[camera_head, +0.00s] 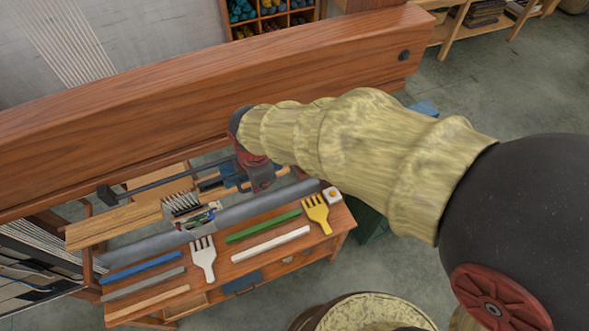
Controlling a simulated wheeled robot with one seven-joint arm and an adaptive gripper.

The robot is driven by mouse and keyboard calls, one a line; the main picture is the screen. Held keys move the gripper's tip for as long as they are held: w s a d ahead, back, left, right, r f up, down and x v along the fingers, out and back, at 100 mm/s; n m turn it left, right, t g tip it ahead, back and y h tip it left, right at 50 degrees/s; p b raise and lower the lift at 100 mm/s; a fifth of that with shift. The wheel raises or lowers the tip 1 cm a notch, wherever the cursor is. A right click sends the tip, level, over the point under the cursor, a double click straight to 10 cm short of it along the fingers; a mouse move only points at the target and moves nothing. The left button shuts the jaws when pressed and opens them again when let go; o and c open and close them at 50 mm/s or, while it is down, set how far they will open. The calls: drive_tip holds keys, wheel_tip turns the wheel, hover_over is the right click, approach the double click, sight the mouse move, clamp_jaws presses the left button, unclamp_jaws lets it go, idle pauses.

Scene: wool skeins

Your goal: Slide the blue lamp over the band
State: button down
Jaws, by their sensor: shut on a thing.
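My arm reaches in from the right, and my gripper (262,177) is below the big wooden beam, over the back of the workbench. It is shut on a blue part, which looks like the blue lamp (230,172); my wrist and fingers hide much of it. A dark rail (170,178) with a black end block runs left from the lamp. A small pale striped piece (182,204), perhaps the band, lies left of and below the lamp, apart from it. Its outline is too small to be sure.
The thick wooden beam (120,140) crosses close above my gripper. On the bench lie a grey roller (150,246), a white comb (204,260), a yellow comb (317,213) and several coloured sticks. Loom threads (40,262) are at the left.

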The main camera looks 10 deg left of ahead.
drive_tip(key=s+a, duration=0.5)
drive_tip(key=a, duration=0.3)
drive_tip(key=shift+s+f, duration=0.15)
drive_tip(key=shift+s, duration=0.25)
drive_tip(key=c, duration=2.3)
unclamp_jaws()
drive_tip(key=shift+w+d, duration=0.3)
drive_tip(key=shift+d, duration=0.15)
drive_tip(key=o, duration=0.4)
drive_tip(key=shift+a, duration=0.15)
drive_tip(key=shift+w, duration=0.1)
drive_tip(key=r, duration=0.4)
drive_tip(key=s+r, duration=0.1)
drive_tip(key=r, duration=0.3)
drive_tip(key=d+r, duration=0.1)
drive_tip(key=r, duration=0.3)
drive_tip(key=shift+s+d, duration=0.1)
drive_tip(key=shift+s, duration=0.3)
drive_tip(key=shift+f, duration=0.1)
drive_tip(key=shift+c, duration=0.3)
